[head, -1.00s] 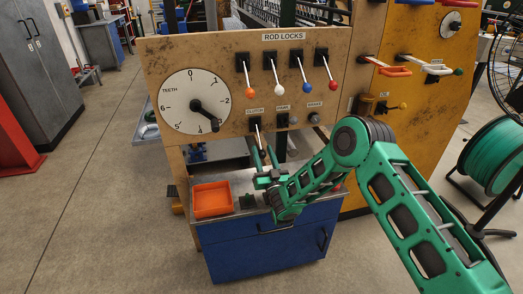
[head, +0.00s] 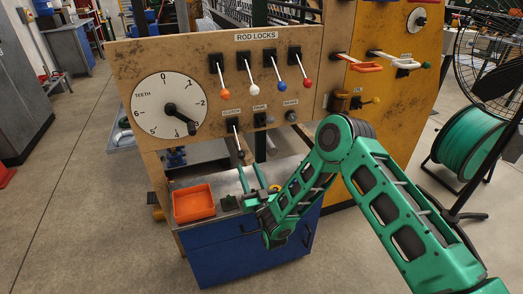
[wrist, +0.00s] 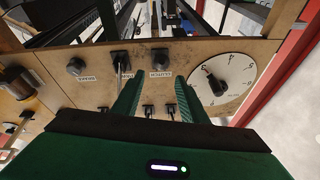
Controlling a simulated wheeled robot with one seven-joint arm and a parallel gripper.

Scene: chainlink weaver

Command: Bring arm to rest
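My green arm reaches from the lower right toward the wooden control panel (head: 190,60). My gripper (head: 251,177) is open, its two green fingers apart with nothing seen between them. It is in front of the panel, a little below the clutch lever (head: 237,142), which hangs downward with a dark knob. The wrist view, turned upside down, shows the spread fingers of the gripper (wrist: 157,92) pointing at the panel. The white teeth dial (head: 158,90) is left on the panel, its black pointer toward the lower right.
An orange tray (head: 194,203) sits on the blue cabinet (head: 240,262) below the panel. Rod lock levers with orange (head: 225,93), white (head: 253,90), blue (head: 283,86) and red (head: 307,83) knobs hang above. A green spool (head: 474,150) stands right.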

